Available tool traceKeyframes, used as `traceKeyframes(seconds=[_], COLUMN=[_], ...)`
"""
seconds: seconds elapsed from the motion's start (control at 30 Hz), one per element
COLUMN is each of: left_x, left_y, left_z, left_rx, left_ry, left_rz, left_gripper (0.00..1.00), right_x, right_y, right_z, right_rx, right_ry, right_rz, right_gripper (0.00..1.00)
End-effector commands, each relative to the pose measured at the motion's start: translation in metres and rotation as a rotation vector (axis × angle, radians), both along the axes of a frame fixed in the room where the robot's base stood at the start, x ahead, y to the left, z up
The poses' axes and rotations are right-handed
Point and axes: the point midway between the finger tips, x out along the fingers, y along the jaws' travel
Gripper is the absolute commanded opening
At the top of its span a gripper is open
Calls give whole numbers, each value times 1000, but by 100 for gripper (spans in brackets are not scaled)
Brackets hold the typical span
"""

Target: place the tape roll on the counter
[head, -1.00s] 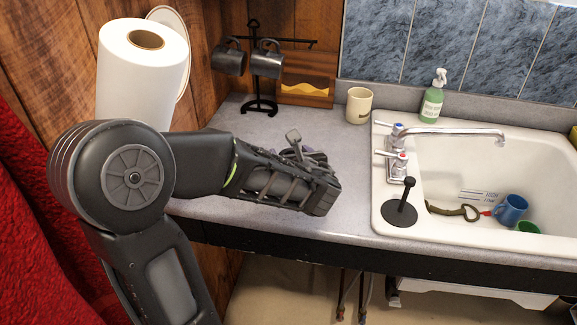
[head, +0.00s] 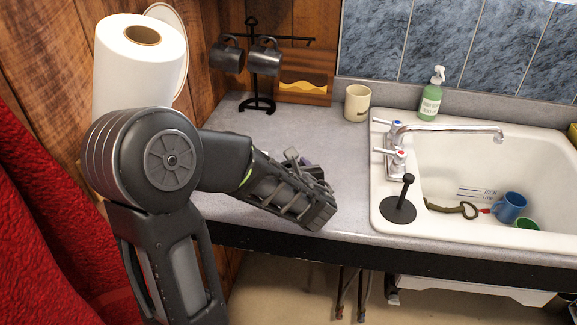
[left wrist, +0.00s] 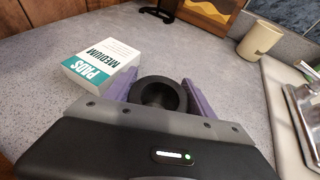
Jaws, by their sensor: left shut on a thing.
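A black tape roll (left wrist: 160,93) sits between the purple fingers of my left gripper (left wrist: 158,88) in the left wrist view. The gripper is shut on it. In the head view my left gripper (head: 300,190) is over the front part of the grey counter (head: 345,200), left of the sink, and its own body hides the tape roll there. I cannot tell whether the roll touches the counter. My right gripper is not in view.
A white and teal pads box (left wrist: 100,65) stands on the counter close to the left of the roll. A beige mug (head: 357,103), a mug rack (head: 260,75), a paper towel roll (head: 140,70) and a black plunger-like stopper (head: 400,208) by the sink (head: 378,180) surround the clear counter.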

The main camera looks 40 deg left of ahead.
Motion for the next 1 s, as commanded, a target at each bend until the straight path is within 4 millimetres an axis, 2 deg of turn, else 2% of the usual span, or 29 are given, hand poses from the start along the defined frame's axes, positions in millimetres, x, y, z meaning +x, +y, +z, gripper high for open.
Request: traceKeyframes(seconds=[0.07, 0.1, 0.33, 0.37, 0.73, 1.0], left_x=[0, 0, 0, 0, 0, -22], left_y=[0, 0, 0, 0, -1, -30], left_z=[-3, -3, -2, -2, 2, 16], left_rx=[1, 0, 0, 0, 0, -2], left_ry=[-1, 0, 0, 0, 0, -4], left_rz=[0, 0, 0, 0, -1, -3], left_gripper=[18, 63, 82, 84, 84, 84], right_x=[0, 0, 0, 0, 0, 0], right_y=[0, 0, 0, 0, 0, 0], right_z=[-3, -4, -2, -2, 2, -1], right_rx=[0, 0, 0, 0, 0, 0], right_ry=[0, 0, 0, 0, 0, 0], right_rz=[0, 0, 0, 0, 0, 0], right_gripper=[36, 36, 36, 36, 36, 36])
